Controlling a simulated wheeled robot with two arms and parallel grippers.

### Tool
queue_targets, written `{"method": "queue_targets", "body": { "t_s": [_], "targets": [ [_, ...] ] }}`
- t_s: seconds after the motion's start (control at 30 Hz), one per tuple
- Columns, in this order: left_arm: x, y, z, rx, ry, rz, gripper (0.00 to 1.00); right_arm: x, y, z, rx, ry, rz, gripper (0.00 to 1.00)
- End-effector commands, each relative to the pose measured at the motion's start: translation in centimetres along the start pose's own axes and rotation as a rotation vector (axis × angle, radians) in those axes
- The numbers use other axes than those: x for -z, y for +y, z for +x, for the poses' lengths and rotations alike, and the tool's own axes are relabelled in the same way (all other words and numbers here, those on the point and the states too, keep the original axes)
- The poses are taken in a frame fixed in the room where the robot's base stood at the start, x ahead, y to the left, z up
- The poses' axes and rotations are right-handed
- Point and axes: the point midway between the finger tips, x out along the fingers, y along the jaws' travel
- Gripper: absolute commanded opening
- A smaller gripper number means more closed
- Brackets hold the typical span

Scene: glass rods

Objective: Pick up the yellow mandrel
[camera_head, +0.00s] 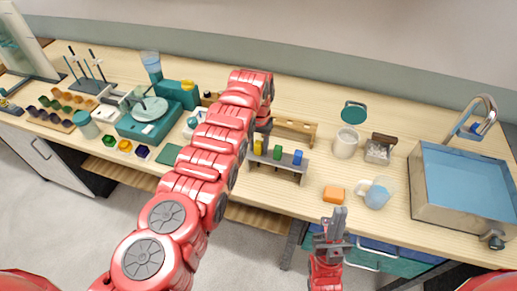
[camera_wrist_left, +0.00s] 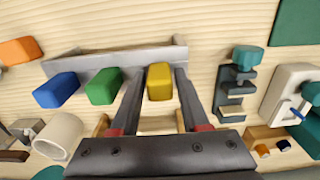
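The yellow mandrel (camera_head: 258,147) stands at the left end of a grey rack (camera_head: 278,165), with a green mandrel (camera_head: 278,152) and a blue mandrel (camera_head: 298,157) to its right. In the left wrist view the yellow mandrel (camera_wrist_left: 159,82) lies between the two fingers of my left gripper (camera_wrist_left: 160,74), with a small gap on each side. The gripper is open. In the head view my left gripper (camera_head: 263,128) is at the yellow mandrel, partly hidden by my arm. My right gripper (camera_head: 334,225) is apart, in front of the table edge; its finger gap is unclear.
A wooden rack (camera_head: 296,127) stands behind the grey rack. An orange block (camera_head: 333,194), a glass jug (camera_head: 377,194), a white mug (camera_head: 346,143) and a sink (camera_head: 462,190) are to the right. A teal scale (camera_head: 150,118) stands left of my left arm.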

Motion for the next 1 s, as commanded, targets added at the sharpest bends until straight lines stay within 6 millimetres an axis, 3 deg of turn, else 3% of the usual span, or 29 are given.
{"method": "queue_targets", "body": {
  "t_s": [0.03, 0.23, 0.73, 1.0],
  "targets": [
    [0.0, 0.0, 0.0, 0.0, 0.0, 0.0, 0.35, 0.0, 0.0, 0.0, 0.0, 0.0, 0.0, 0.0],
    [0.0, 0.0, 0.0, 0.0, 0.0, 0.0, 0.0, 0.0, 0.0, 0.0, 0.0, 0.0, 0.0, 0.0],
    [0.0, 0.0, -0.2, 0.0, 0.0, 0.0, 0.0, 0.0, 0.0, -0.1, 0.0, 0.0, 0.0, 0.0],
    [0.2, -0.1, -1.5, 0.0, 0.004, -0.001, 0.0, -0.1, 0.0, -0.5, 0.0, 0.0, 0.0, 0.0]
  ]
}}
